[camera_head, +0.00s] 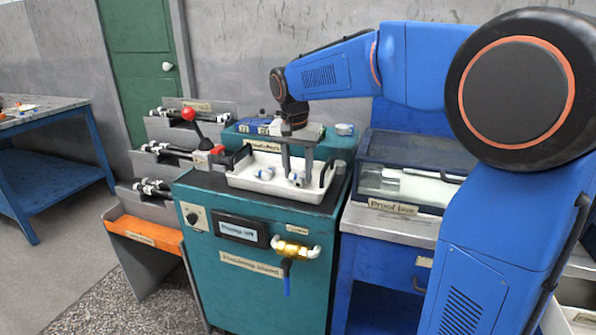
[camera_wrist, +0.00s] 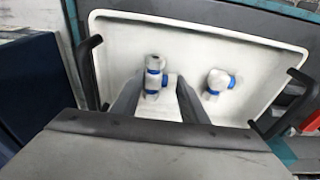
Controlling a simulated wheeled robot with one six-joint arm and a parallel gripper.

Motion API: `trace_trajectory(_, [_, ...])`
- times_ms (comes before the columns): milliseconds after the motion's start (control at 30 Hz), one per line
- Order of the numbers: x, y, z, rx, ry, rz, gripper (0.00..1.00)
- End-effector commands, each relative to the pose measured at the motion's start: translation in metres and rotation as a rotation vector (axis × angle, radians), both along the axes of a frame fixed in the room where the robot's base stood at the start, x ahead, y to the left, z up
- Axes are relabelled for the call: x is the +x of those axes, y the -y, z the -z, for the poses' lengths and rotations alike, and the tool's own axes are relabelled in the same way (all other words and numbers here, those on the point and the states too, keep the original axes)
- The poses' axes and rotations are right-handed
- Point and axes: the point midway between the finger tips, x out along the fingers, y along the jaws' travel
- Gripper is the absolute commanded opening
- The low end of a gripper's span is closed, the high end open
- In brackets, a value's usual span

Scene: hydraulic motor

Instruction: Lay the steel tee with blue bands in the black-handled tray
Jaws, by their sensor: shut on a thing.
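A steel tee with blue bands (camera_head: 297,179) is between the fingertips of my gripper (camera_head: 296,172), which is shut on it. The held tee also shows in the wrist view (camera_wrist: 153,81), between the dark fingers (camera_wrist: 155,98). It is inside the white tray with black handles (camera_head: 240,181), low over the tray floor; I cannot tell whether it touches the floor. A second, similar blue-banded tee (camera_head: 264,173) lies in the tray, left of the held one in the head view. In the wrist view this second tee (camera_wrist: 217,83) is on the right, apart from my fingers.
The tray stands on a teal bench (camera_head: 230,270) with a brass valve (camera_head: 293,250) on its front. A lever with a red knob (camera_head: 188,114) rises left of the tray. A glass-lidded proof box (camera_head: 410,180) stands right. Bare tray floor lies around both tees.

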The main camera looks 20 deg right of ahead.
Motion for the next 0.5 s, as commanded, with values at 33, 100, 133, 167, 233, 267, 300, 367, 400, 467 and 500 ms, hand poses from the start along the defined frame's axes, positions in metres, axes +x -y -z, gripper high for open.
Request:
trace_trajectory(33, [0.0001,-0.0001,-0.0004,0.0,0.001,0.0,0.12])
trace_trajectory(100, [0.0001,0.0,-0.0006,0.0,0.001,0.0,0.12])
trace_trajectory(133, [0.0001,0.0,-0.0007,0.0,0.001,0.0,0.12])
trace_trajectory(167, [0.0001,0.0,-0.0007,0.0,0.001,0.0,0.12])
trace_trajectory(233, [0.0,0.0,0.0,0.0,0.001,0.0,0.12])
trace_trajectory(267, [0.0001,-0.0001,0.0006,0.001,0.001,0.0,0.12])
trace_trajectory(300, [0.0,0.0,0.0016,0.0,0.0,0.0,0.12])
trace_trajectory(367, [0.0,0.0,0.0021,0.0,0.0,0.0,0.47])
trace_trajectory(400, [0.0,0.0,0.002,0.0,0.0,0.0,0.56])
trace_trajectory(467, [0.0,0.0,0.002,0.0,0.0,0.0,0.58])
trace_trajectory(500, [0.0001,-0.0001,0.002,0.0,0.0,0.0,0.58])
